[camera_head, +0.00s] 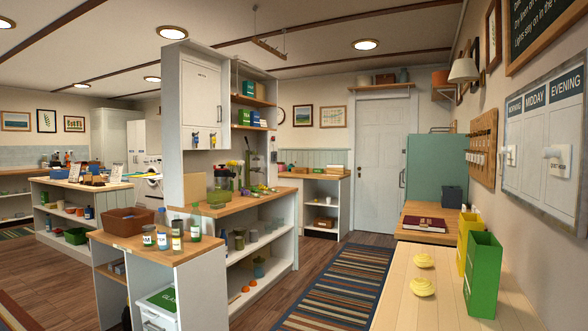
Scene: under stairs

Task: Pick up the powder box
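I cannot tell which thing is the powder box. Small green and blue boxes (244,117) stand on a wooden shelf of the tall white unit, too small to read. A green upright container (483,274) and a yellow one (465,235) stand on the light wooden counter at the right, against the wall. More small packages (87,212) sit in the shelves of the island at the left, unreadable from here. My gripper is not in view.
A striped rug (335,290) covers the clear aisle between the right counter (405,300) and the white shelf unit. Jars and bottles (177,236) and a brown basket (129,221) crowd the near-left countertop. A white door (380,165) closes the far end.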

